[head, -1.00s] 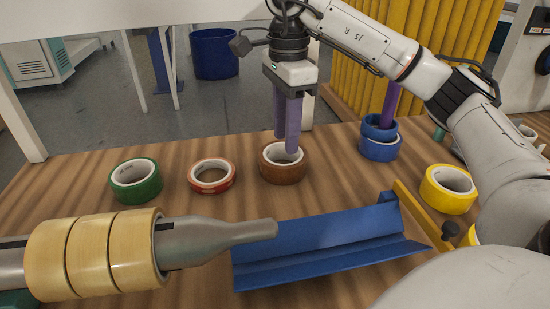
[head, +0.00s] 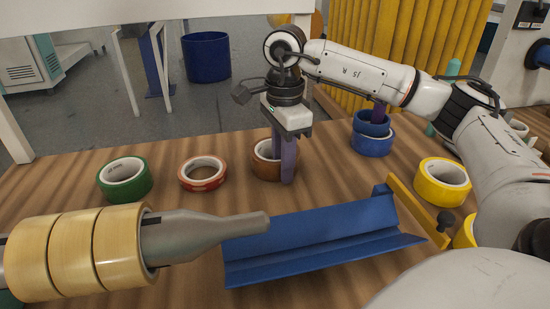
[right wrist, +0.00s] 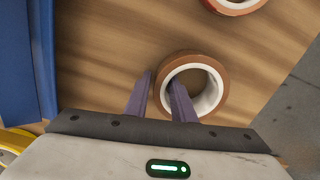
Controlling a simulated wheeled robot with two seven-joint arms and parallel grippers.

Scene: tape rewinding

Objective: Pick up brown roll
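The brown roll (head: 263,172) lies flat on the wooden table, in front of my right arm. It also shows in the right wrist view (right wrist: 218,104) with its white core. My right gripper (head: 284,182) points down at it with purple fingers. In the right wrist view the gripper (right wrist: 162,82) straddles the roll's wall: one finger is at the hole, the other outside. A gap shows between the outer finger and the wall, so the gripper is open. My left gripper is not in view.
A green roll (head: 104,183) and an orange-red roll (head: 203,185) lie left of it. Stacked blue rolls (head: 373,144) and a yellow roll (head: 433,187) stand right. A blue tray (head: 310,245) and a grey spindle (head: 210,234) with tan rolls (head: 75,250) lie in front.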

